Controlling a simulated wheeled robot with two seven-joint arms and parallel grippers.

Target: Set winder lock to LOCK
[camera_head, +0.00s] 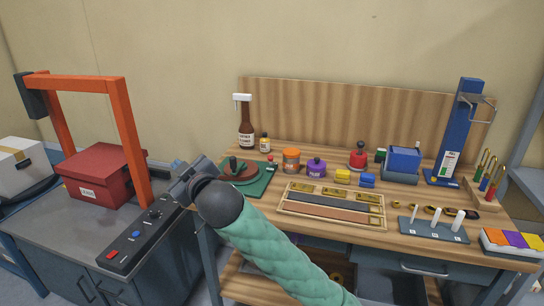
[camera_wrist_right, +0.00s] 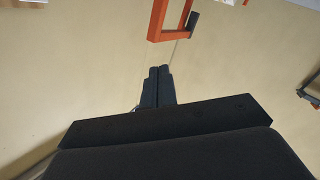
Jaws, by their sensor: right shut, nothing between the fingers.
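No part in view can be read for sure as the winder lock, and no LOCK label is legible. A dark control strip (camera_head: 128,243) with blue-lit knobs and a red button lies on the grey cabinet at the left. A round brown disc with a dark upright handle (camera_head: 239,172) sits on a green base on the bench. My right gripper (camera_head: 180,192) is between these two, near the bench's left edge, and hides part of what is behind it. In the wrist view its fingers (camera_wrist_right: 158,72) are together and empty. My left gripper is not in view.
An orange frame (camera_head: 126,125) stands over the red box (camera_head: 102,175) at the left. The wooden bench (camera_head: 285,222) holds jars, a brown bottle (camera_head: 246,128), a strip tray (camera_head: 333,191), a blue stand (camera_head: 458,135) and small tools. My green right arm crosses the bench's front left.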

